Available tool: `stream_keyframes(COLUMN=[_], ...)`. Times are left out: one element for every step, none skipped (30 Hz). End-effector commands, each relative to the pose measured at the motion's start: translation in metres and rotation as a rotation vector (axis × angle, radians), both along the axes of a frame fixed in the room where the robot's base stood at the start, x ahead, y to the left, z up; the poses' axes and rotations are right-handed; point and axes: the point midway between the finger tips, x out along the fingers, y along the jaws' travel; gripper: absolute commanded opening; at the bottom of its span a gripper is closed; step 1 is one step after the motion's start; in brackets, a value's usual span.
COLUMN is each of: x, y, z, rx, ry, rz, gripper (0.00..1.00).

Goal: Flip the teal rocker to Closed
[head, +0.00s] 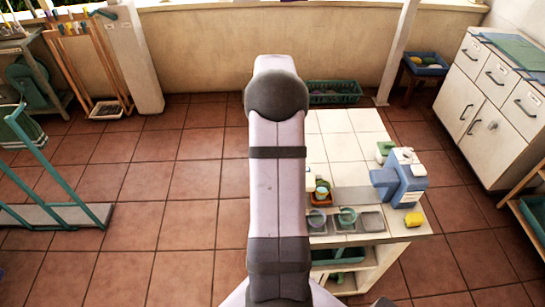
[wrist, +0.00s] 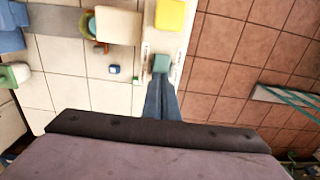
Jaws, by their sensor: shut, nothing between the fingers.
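The teal rocker (wrist: 161,62) is a small block on the white worktop near its edge, in the upper middle of the wrist view. Small dark marks flank it, too small to read. My gripper (wrist: 161,82) is shut and empty, its fingers pointing at the rocker. The fingertips overlap the rocker's lower edge in the picture; I cannot tell whether they touch it or which way it is tilted. In the head view my own arm hides both the gripper and the rocker.
A small blue item (wrist: 114,69) lies left of the rocker. Tiled floor (wrist: 230,60) lies beyond the edge.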

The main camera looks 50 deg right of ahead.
Motion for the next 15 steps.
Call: stream_keyframes(x=[-0.0001, -0.0001, -0.0001, -0.0001, -0.0001, -0.0001, -0.0001, -0.0001, -0.0001, -0.0001, -0.0001, -0.0002, -0.0002, -0.0003, -0.0003], y=[0.0001, 0.0001, 0.0001, 0.0001, 0.0001, 0.0001, 0.0001, 0.0001, 0.0001, 0.0001, 0.0001, 0.0002, 0.0002, 0.0003, 0.0003], z=[-0.0014, -0.0017, -0.0023, -0.0027, -0.0031, -0.0036, -0.0041, -0.0044, -0.005, -0.0054, -0.0058, -0.0064, -0.0068, -0.0073, -0.0079], rx=[0.001, 0.001, 0.001, 0.001, 0.001, 0.001, 0.001, 0.001, 0.001, 0.001, 0.001, 0.001, 0.001, 0.001, 0.001], ry=[0.001, 0.001, 0.001, 0.001, 0.001, 0.001, 0.001, 0.001, 0.001, 0.001, 0.001, 0.001, 0.001, 0.001, 0.001], rz=[0.0, 0.0, 0.0, 0.0, 0.0, 0.0, 0.0, 0.0, 0.0, 0.0, 0.0, 0.0, 0.0, 0.0, 0.0], gripper=[0.0, 0.0, 0.0, 0.0, 0.0, 0.0, 0.0, 0.0, 0.0, 0.0, 0.0, 0.0, 0.0, 0.0, 0.0])
